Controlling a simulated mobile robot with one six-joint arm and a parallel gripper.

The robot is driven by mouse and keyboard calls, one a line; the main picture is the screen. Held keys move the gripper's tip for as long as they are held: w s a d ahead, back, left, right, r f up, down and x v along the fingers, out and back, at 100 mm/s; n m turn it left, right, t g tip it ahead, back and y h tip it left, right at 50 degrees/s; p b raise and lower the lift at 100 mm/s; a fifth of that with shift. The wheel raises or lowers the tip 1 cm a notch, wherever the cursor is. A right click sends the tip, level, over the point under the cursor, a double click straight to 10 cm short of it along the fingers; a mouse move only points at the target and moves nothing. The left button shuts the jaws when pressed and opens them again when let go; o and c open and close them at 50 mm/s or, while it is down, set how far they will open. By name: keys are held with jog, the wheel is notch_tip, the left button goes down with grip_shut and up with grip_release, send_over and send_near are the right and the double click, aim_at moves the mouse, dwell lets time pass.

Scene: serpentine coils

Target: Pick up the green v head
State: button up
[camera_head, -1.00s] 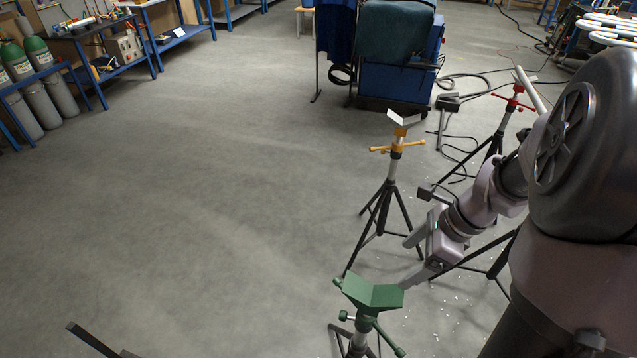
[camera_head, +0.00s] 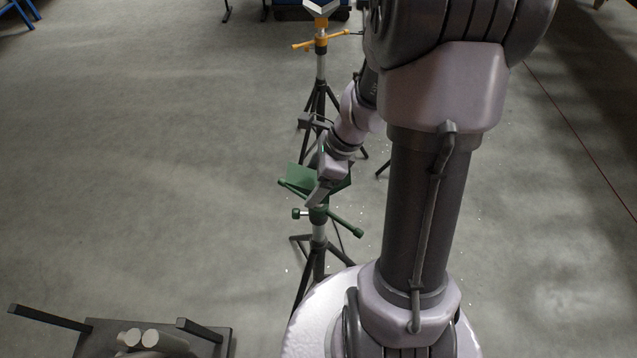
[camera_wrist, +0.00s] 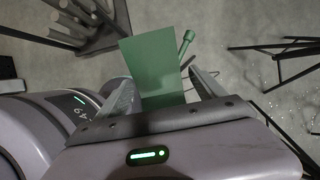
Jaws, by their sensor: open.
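The green v head (camera_head: 297,178) sits on top of its tripod stand, partly hidden behind my gripper in the head view. In the wrist view the green v head (camera_wrist: 152,60) shows as a flat green plate between my fingers, with a green knobbed handle beside it. My gripper (camera_head: 320,182) is at the v head, in front of part of it. In the wrist view my gripper (camera_wrist: 165,88) is open, with one finger on each side of the plate. I cannot tell whether either finger touches it.
An orange-headed stand (camera_head: 321,45) stands just behind the green one. A dark flat platform (camera_head: 205,340) with posts and pale cylinders is at the lower left. The floor (camera_head: 140,170) to the left is clear.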

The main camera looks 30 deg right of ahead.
jog(key=shift+r, duration=0.15)
grip_shut()
